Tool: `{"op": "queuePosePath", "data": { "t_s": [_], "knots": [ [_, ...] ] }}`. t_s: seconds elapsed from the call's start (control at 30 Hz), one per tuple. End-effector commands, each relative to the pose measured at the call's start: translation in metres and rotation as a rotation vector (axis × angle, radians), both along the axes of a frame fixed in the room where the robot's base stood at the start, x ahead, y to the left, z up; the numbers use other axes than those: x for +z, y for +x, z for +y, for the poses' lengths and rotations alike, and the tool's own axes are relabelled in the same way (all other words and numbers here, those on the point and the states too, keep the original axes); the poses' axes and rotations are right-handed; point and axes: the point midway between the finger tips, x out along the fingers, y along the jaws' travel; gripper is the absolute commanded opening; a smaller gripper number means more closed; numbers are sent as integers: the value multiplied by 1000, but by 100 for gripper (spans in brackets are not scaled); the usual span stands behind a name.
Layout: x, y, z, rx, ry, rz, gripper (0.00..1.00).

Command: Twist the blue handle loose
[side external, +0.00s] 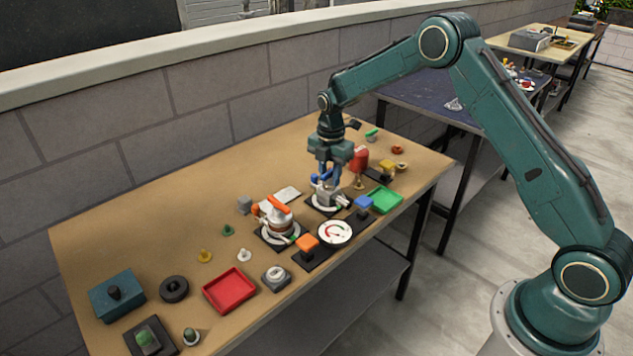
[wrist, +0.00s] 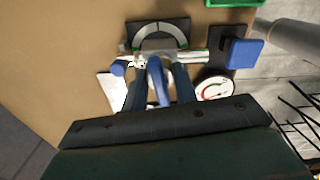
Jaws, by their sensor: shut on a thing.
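My gripper (side external: 329,180) points down over a grey valve fixture (side external: 327,197) on a dark base plate with a white dial. The blue handle (side external: 316,178) sits on top of this fixture, partly hidden by the fingers. In the wrist view the blue handle (wrist: 156,82) lies between the two dark fingers of my gripper (wrist: 160,78), which are shut on it. The exact contact is hard to make out. The white dial (wrist: 158,32) shows behind the fixture, and a second, smaller blue end (wrist: 118,67) shows at its left.
A similar fixture with an orange handle (side external: 279,205) stands close at the left. A round gauge (side external: 335,233), a blue block (side external: 364,202) and a green tray (side external: 385,199) are close in front and right. A red tray (side external: 230,290) lies farther left. The table's back left is clear.

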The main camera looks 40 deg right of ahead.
Motion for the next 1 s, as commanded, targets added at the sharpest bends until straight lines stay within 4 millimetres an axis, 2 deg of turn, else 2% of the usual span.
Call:
{"op": "queuePosePath", "data": {
  "t_s": [0.27, 0.63, 0.87, 0.9, 0.93, 1.0],
  "knots": [
    [-1, -1, 1, 37, 2, 6, 8],
    [-1, -2, 1, 214, 2, 5, 9],
    [-1, -1, 0, 226, 2, 5, 8],
    [-1, -1, 0, 226, 1, 5, 32],
    [-1, -1, 0, 226, 1, 5, 36],
    [-1, -1, 0, 225, 1, 4, 36]
  ]
}}
